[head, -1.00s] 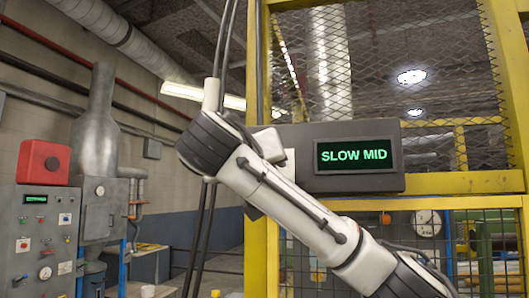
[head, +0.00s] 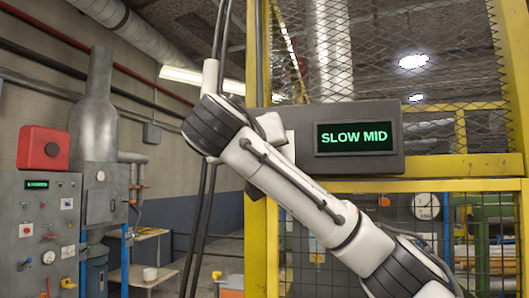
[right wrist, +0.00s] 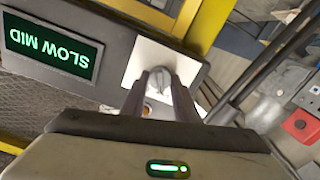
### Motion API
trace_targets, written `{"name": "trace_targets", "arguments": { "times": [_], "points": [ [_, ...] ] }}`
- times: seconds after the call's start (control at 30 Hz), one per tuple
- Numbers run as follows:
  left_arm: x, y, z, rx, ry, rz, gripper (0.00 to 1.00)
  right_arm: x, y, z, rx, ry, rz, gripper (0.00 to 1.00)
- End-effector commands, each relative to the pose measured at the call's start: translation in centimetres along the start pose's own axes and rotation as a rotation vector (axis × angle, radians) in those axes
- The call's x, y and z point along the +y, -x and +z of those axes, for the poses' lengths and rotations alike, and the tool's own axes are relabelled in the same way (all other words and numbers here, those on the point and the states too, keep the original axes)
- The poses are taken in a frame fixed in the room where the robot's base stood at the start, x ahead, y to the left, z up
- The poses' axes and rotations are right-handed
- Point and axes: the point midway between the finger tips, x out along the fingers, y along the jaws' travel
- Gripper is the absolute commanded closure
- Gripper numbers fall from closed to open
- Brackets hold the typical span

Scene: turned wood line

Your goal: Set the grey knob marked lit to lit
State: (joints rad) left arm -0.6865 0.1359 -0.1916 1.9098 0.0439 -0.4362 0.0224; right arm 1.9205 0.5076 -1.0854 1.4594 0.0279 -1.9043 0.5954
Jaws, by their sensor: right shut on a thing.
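A grey knob (right wrist: 160,78) sits on a white plate (right wrist: 147,57) on the dark panel box, seen in the right wrist view. My right gripper (right wrist: 163,82) is shut on the knob, one finger on each side. The fingers cover part of the knob, and I cannot read any marking or tell its setting. The box's display (head: 353,138) reads SLOW MID in green; it also shows upside down in the right wrist view (right wrist: 49,47). In the head view my right arm covers the knob and gripper. My left gripper is not in view.
A yellow frame with mesh (head: 258,240) stands around and behind the box. A grey control cabinet (head: 40,225) with a red box (head: 43,149) on top is at the left. Dark cables (head: 207,210) hang just left of the frame.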

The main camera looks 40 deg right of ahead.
Motion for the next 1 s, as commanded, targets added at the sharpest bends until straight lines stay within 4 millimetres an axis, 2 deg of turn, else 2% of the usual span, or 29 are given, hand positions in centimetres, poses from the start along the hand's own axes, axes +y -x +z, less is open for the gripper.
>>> {"name": "trace_targets", "arguments": {
  "times": [0.27,0.5,0.73,1.0],
  "points": [
    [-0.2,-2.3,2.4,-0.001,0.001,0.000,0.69,-0.3,0.1,0.7,-0.002,-0.162,-0.005,0.95],
    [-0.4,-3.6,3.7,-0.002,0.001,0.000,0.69,-0.2,0.0,0.5,-0.002,-0.381,-0.004,0.95],
    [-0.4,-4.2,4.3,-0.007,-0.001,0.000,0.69,-0.1,0.0,0.3,-0.002,-0.598,-0.002,0.95],
    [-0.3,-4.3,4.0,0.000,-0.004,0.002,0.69,0.1,0.0,0.1,-0.001,-0.819,-0.003,0.95]
  ]
}}
